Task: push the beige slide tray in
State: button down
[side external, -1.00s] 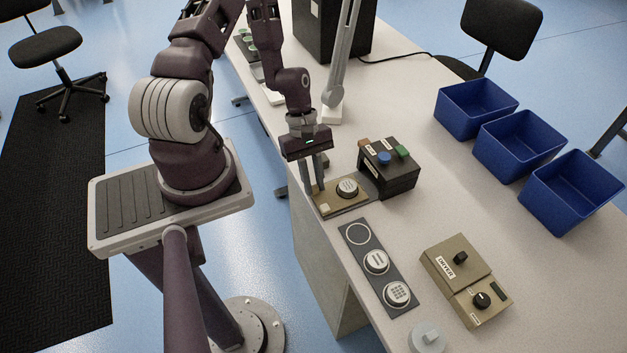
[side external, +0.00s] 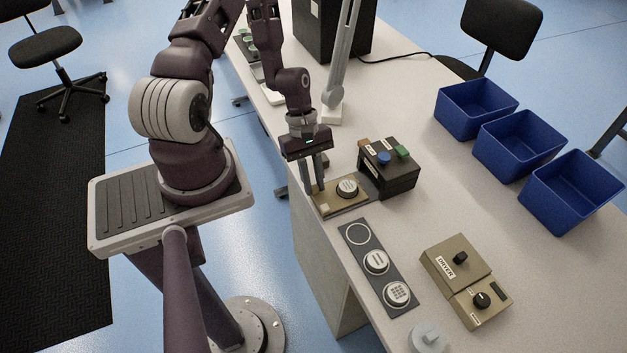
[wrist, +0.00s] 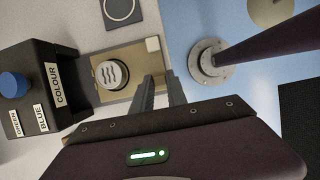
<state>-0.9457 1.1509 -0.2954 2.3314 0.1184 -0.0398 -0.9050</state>
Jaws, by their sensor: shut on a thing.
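The beige slide tray (side external: 330,206) sticks out of the black press box (side external: 392,178) toward the table's near edge. A round pale badge (side external: 347,188) lies on it; in the wrist view the badge (wrist: 111,73) shows dark wavy lines. My gripper (side external: 316,187) points down at the tray's outer end. In the wrist view my gripper's fingers (wrist: 158,82) stand at the tray's outer edge (wrist: 133,52), away from the box, and are shut on it. The exact contact is hidden behind the fingers.
The press box carries a blue button (side external: 384,158) and a green one (side external: 402,151). A dark strip with badges (side external: 375,262) and a beige driver unit (side external: 465,280) lie nearer the camera. Blue bins (side external: 478,107) stand at the right. A lamp post (side external: 337,75) rises behind my gripper.

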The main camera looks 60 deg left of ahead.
jog(key=w, duration=1)
jog(key=shift+a, duration=0.1)
jog(key=shift+w, duration=0.1)
jog(key=c, duration=1.3)
grip_release()
jog(key=shift+r, duration=0.1)
jog(key=v, duration=0.7)
notch_tip(320, 180, up, 7)
send_over(350, 177)
jog(key=a, duration=0.3)
jog(key=shift+d, duration=0.25)
